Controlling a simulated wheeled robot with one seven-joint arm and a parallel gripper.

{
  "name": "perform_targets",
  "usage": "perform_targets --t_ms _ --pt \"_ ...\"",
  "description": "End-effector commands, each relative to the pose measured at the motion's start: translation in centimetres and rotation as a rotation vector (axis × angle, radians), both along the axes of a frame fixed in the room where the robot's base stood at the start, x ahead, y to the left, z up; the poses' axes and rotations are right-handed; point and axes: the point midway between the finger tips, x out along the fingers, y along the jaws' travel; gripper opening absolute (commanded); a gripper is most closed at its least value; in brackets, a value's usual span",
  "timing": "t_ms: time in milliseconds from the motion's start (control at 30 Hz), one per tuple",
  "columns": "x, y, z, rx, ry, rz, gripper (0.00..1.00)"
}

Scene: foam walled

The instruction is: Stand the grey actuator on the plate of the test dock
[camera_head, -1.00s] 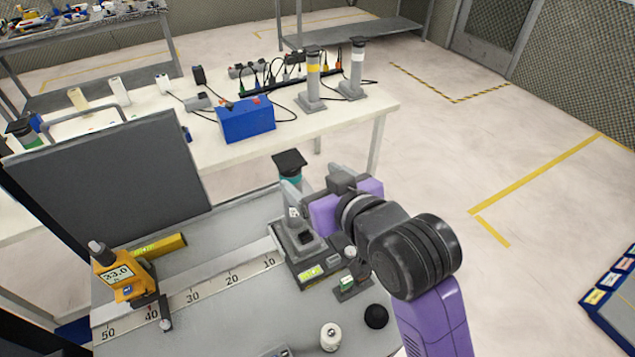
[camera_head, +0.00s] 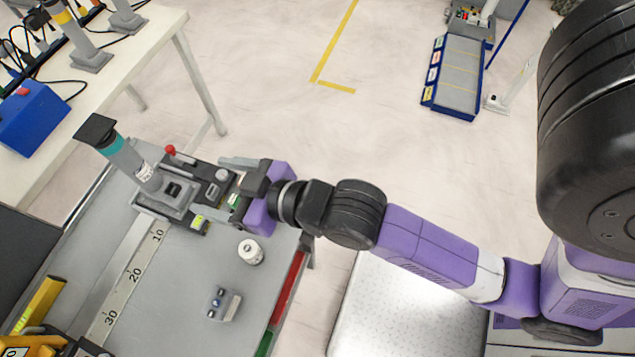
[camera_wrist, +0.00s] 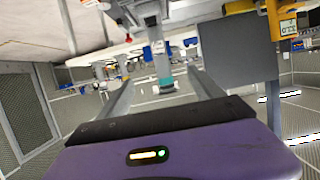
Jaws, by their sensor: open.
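The grey actuator (camera_head: 130,158), a grey cylinder with a teal band and a black square cap, stands on the test dock (camera_head: 180,212). Its lean in the head view matches that of the posts on the bench behind, so it looks upright. Its foot appears to rest on the dock's plate, though the exact seating is too small to tell. My gripper (camera_head: 226,187) is open and empty, to the right of the actuator and clear of it. In the wrist view the actuator (camera_wrist: 157,58) appears beyond and between the two spread fingers.
A red knob (camera_head: 170,150) stands by the dock. A white cylinder (camera_head: 250,252) and a small grey block (camera_head: 225,304) sit on the grey table. A ruler strip (camera_head: 125,285) runs from the dock. A white bench (camera_head: 150,45) holds a blue box (camera_head: 30,118). Floor beyond is open.

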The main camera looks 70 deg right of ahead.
Motion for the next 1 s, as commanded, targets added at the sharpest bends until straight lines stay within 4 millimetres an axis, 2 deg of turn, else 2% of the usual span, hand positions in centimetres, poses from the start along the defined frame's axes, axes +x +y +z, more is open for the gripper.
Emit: perform_targets --t_ms 33,233,400,500,600,700,1000 --pt "-2.1 0.0 -1.1 0.0 0.008 0.0 0.76" --pt "-9.2 -0.1 -2.5 -0.003 -0.015 -0.001 0.76" --pt "-15.2 -0.2 -2.1 -0.007 -0.036 -0.001 0.76" --pt "-17.9 -0.2 -1.5 -0.008 -0.048 0.0 0.76" --pt "-19.8 -0.2 -0.8 -0.01 -0.059 0.002 0.76" --pt "-20.8 -0.3 -0.3 -0.011 -0.067 0.003 0.76" --pt "-21.1 -0.3 -0.1 -0.012 -0.072 0.003 0.76"
